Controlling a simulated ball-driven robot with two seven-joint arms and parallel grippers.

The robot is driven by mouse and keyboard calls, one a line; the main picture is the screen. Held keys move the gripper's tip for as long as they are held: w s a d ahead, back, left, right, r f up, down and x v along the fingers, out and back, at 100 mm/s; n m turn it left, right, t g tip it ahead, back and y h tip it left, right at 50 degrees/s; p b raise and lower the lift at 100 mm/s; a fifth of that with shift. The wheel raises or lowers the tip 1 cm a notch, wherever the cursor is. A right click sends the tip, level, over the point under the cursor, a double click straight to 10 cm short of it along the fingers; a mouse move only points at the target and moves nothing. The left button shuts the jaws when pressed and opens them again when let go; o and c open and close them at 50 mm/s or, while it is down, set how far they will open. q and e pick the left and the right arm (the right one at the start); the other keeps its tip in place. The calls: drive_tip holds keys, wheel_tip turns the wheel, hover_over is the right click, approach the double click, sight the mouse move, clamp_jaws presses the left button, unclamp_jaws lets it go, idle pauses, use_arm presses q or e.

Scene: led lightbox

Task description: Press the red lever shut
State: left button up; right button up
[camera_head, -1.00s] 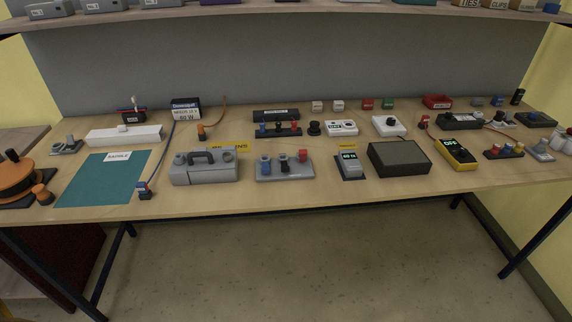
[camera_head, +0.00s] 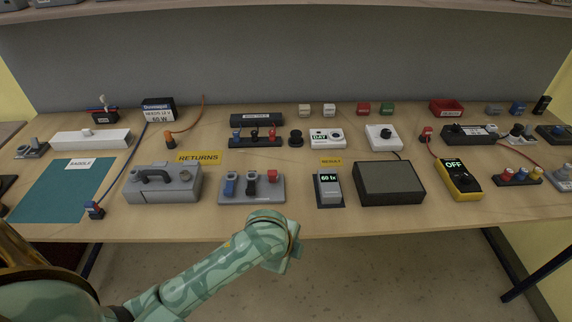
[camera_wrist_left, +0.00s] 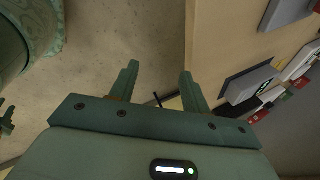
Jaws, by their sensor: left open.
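My left arm reaches in from the lower left. Its wrist end is in front of the table edge, below and apart from the lever block; its fingers are hidden in the head view. In the left wrist view my left gripper (camera_wrist_left: 159,72) is open and empty, over the floor beside the table edge.
Right of the lever block stands a meter (camera_head: 329,187) reading 60 lx, then a dark-topped box (camera_head: 390,183). Left is a grey case with a handle (camera_head: 162,187). Behind is a black strip (camera_head: 255,141) with more small levers. A teal mat (camera_head: 60,191) lies at left.

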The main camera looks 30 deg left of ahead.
use_arm(q)
drive_tip(key=w+r+m, duration=0.1)
drive_tip(key=w, duration=0.1)
drive_tip(key=w+r+m+g, duration=0.1)
drive_tip(key=w+m, duration=0.1)
drive_tip(key=w+r+m, duration=0.1)
drive_tip(key=w+m, duration=0.1)
drive_tip(key=shift+w+a+g, duration=0.1)
drive_tip(key=shift+a+g, duration=0.1)
drive_tip(key=shift+g, duration=0.1)
drive_tip(key=w+a+r+m, duration=0.1)
drive_tip(key=w, duration=0.1)
drive_tip(key=w+a+r+m+g, duration=0.1)
drive_tip(key=w+a+r+m, duration=0.1)
drive_tip(key=shift+w+r, duration=0.15)
drive_tip(key=shift+r, duration=0.05)
drive_tip(key=w+a+r+m+g, duration=0.2)
drive_tip(key=w+a+r+m, duration=0.15)
drive_tip(key=a+r, duration=0.35)
wheel_tip(320, 180, up, 8)
drive_tip(key=m, duration=0.2)
hover_over(272, 170)
wheel_tip(272, 170, down, 16)
drive_tip(key=b, duration=0.7)
drive_tip(key=shift+f, duration=0.1)
use_arm(e)
wheel_tip(272, 170, down, 7)
drive_tip(key=shift+a, duration=0.1)
use_arm(q)
drive_tip(key=c, duration=1)
